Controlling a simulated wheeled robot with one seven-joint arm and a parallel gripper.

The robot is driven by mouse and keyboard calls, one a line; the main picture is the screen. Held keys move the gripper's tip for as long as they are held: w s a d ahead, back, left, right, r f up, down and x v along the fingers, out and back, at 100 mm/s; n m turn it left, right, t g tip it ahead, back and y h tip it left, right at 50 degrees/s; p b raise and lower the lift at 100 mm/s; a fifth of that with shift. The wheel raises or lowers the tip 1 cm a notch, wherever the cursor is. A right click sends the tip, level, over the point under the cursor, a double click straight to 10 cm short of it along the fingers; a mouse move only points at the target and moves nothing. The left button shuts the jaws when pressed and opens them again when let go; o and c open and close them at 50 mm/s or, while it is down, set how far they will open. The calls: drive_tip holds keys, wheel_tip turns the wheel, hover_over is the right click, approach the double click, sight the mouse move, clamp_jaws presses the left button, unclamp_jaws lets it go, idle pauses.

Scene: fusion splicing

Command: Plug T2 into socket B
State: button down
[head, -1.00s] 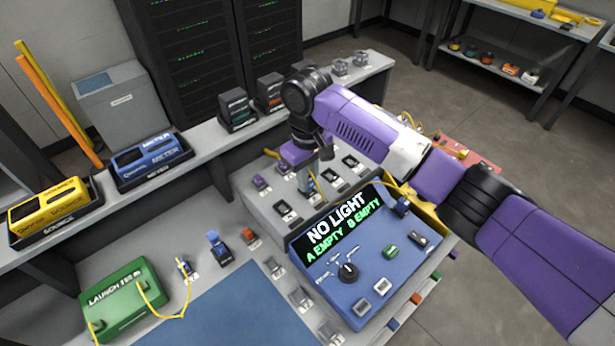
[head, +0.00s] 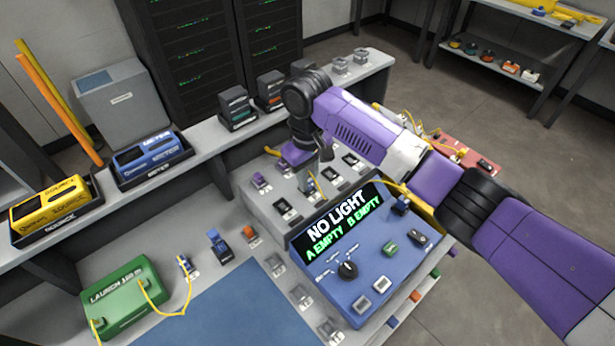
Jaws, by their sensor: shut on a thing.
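My gripper (head: 314,168) points down over the grey stepped block (head: 262,212) behind the blue console, partly hidden by my own wrist. It is shut on a small blue plug (head: 310,186) with a yellow fibre, low over the block's top. I cannot tell whether the plug touches the block, and its label is too small to read. Several dark sockets and small fittings sit around it, such as a black one (head: 332,181); I cannot read which is B. The console screen (head: 345,220) reads NO LIGHT, A EMPTY, B EMPTY.
The blue console (head: 375,268) with a black knob stands in front of the block. A green LAUNCH box (head: 124,295) with a yellow fibre is at the lower left. Yellow (head: 52,208) and blue (head: 152,158) instruments sit on the shelf. The blue mat (head: 240,310) is clear.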

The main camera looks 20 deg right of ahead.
drive_tip(key=shift+f, duration=0.15)
drive_tip(key=c, duration=1.3)
unclamp_jaws()
drive_tip(key=shift+o, duration=0.2)
drive_tip(key=shift+r+b, duration=0.5)
drive_tip(key=shift+r, duration=3.45)
